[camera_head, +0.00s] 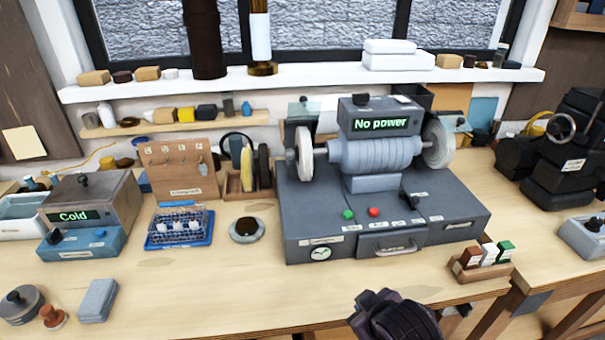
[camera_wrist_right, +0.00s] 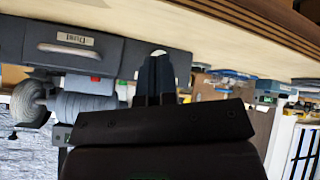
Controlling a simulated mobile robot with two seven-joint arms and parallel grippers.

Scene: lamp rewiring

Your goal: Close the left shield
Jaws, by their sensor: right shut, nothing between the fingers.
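The grey polishing machine (camera_head: 375,200) stands at the middle of the bench, with a left wheel (camera_head: 304,142) and a right wheel (camera_head: 438,142). A pale, see-through panel (camera_head: 304,110) with a small dark knob stands upright behind and above the left wheel; it looks like the left shield, raised, though its edges are hard to make out. My right gripper (camera_wrist_right: 163,75) is shut and empty. In the head view its dark wrist shows at the bottom, in front of the machine and apart from it. My left gripper is not in view.
The machine's front drawer (camera_head: 390,243) is closed, and its display (camera_head: 380,124) reads "No power". A small rack of coloured blocks (camera_head: 482,265) stands at its front right. A round dish (camera_head: 247,230) and a blue tray (camera_head: 180,230) lie to its left.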

